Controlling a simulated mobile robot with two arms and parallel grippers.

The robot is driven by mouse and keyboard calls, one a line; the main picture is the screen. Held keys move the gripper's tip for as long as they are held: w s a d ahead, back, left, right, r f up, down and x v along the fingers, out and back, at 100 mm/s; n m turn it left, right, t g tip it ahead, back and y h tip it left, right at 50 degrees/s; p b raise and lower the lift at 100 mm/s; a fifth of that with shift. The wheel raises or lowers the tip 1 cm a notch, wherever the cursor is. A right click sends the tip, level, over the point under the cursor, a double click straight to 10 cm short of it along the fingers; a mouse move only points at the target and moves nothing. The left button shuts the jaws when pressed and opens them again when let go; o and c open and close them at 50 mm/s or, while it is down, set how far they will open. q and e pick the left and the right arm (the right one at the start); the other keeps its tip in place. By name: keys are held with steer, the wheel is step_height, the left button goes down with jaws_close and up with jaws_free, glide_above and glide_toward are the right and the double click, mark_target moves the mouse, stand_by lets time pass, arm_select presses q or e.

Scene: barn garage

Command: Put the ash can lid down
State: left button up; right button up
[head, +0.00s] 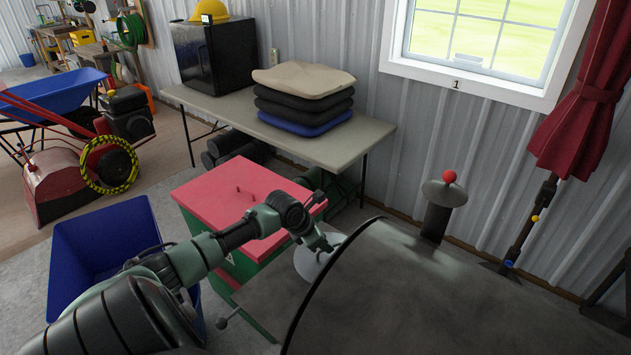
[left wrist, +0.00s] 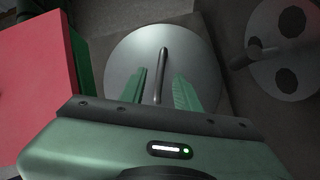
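The ash can lid (left wrist: 122,58) is a round grey metal disc with a bar handle (left wrist: 162,62) in the left wrist view. In the head view a pale rounded part of it or of its can (head: 308,264) shows below my left gripper (head: 326,243), partly hidden by the gripper and a dark metal body. In the left wrist view my left gripper (left wrist: 160,76) is open, with one green finger on each side of the handle. A gap shows between the fingers and the handle. What the lid rests on is hidden. My right gripper is not in view.
A large dark metal drum-like body (head: 450,290) stands close on the right. A folding table (head: 355,138) with stacked cushions (head: 305,95) stands behind.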

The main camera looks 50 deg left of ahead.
arm_select(q)
steer(key=v, duration=0.7)
steer(key=shift+r, duration=0.15)
